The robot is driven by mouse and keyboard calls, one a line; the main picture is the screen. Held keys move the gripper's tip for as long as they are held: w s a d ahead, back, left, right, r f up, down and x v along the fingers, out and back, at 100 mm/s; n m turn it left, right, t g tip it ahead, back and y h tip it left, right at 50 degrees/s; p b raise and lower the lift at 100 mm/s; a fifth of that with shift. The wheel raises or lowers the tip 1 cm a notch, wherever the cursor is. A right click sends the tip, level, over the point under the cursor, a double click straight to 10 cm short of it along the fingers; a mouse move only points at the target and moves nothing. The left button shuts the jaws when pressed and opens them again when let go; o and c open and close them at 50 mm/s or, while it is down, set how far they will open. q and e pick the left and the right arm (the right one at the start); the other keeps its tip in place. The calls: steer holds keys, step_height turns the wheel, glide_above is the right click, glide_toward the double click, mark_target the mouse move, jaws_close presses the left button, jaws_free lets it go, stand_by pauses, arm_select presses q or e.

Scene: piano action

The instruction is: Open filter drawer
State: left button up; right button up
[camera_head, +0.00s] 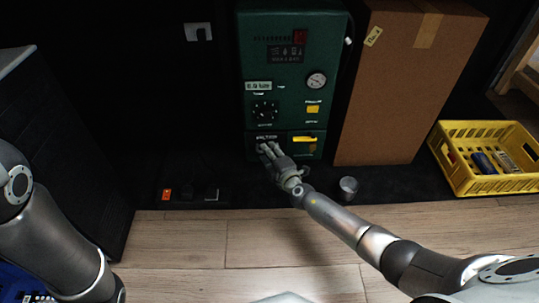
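A dark green machine (270,72) stands against the black wall, with a dial, a gauge and a yellow button on its front. The filter drawer (308,148) is the low front panel at its base, with a yellow handle (304,139); it looks flush with the machine. My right gripper (265,149) is at the left part of this panel, left of the yellow handle. Its fingers point at the panel; whether they touch it, or are open or shut, I cannot tell. My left arm shows at the left edge, but its gripper is out of view.
A tall cardboard box (395,85) stands right of the machine. A yellow crate (468,184) with items in it is at the far right. A small metal cup (348,187) and small items, one orange (166,194), lie on the dark strip. The wooden floor (190,240) in front is mostly clear.

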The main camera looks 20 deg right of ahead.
jaws_close()
steer(key=shift+s, duration=0.15)
steer(key=s+a+p, duration=0.1)
steer(key=s+a, duration=0.3)
steer(key=s, duration=1)
steer(key=shift+s, duration=0.15)
steer(key=shift+a, duration=0.1)
jaws_free()
